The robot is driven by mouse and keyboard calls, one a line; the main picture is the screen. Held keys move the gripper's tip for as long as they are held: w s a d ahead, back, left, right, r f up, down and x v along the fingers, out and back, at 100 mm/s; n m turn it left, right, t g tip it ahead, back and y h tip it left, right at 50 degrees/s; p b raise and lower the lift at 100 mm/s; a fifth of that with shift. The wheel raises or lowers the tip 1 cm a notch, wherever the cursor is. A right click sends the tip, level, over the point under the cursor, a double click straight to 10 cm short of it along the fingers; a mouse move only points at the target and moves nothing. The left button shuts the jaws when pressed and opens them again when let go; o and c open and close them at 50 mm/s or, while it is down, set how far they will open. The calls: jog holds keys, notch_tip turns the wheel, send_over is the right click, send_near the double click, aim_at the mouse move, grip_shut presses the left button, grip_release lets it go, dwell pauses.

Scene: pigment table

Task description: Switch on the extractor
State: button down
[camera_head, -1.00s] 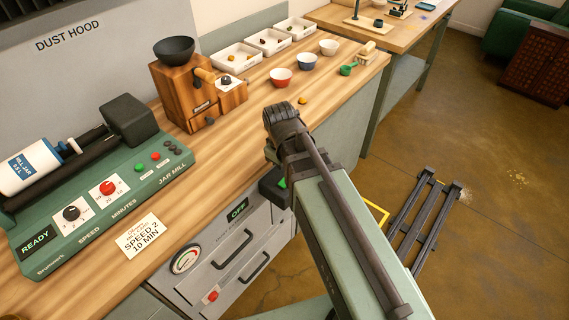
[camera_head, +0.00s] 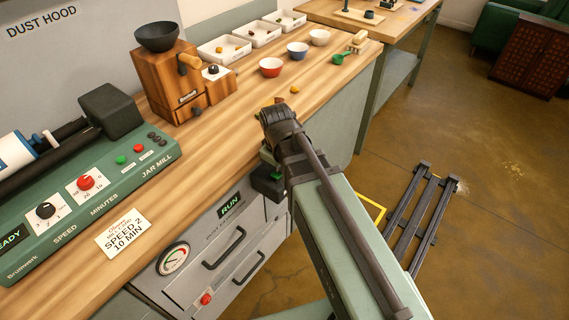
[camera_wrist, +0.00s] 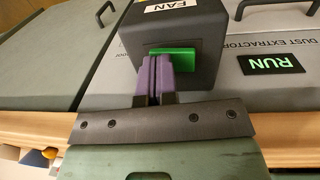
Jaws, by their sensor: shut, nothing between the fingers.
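The dust extractor (camera_head: 190,285) is a grey cabinet under the bench edge. Its display (camera_head: 231,206) reads RUN in green; it also shows in the wrist view (camera_wrist: 272,64). A dark box labelled FAN (camera_wrist: 190,25) sticks out from the cabinet front and carries a green switch (camera_wrist: 182,52). The box also shows in the head view (camera_head: 265,184), partly behind my arm. My gripper (camera_wrist: 157,60) is shut and empty, its purple fingertips at the left part of the green switch. Whether they still touch it I cannot tell. The fingers are hidden in the head view.
On the bench are the jar mill (camera_head: 95,200), a card (camera_head: 123,233), a wooden grinder (camera_head: 172,85), bowls (camera_head: 271,67) and white trays (camera_head: 224,50). The extractor front has a round gauge (camera_head: 172,258), handles and a red button (camera_head: 206,299). Floor at right is mostly open.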

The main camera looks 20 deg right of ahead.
jog(key=shift+s, duration=0.15)
jog(key=shift+s+a+r, duration=0.15)
jog(key=shift+s+a, duration=0.15)
jog(key=shift+a, duration=0.25)
jog(key=shift+p, duration=0.3)
notch_tip(320, 180, up, 14)
jog(key=s+a+p, duration=0.1)
jog(key=p, duration=1.2)
jog(key=shift+a+p, duration=0.3)
jog(key=shift+p, duration=0.05)
jog(key=shift+s, duration=0.1)
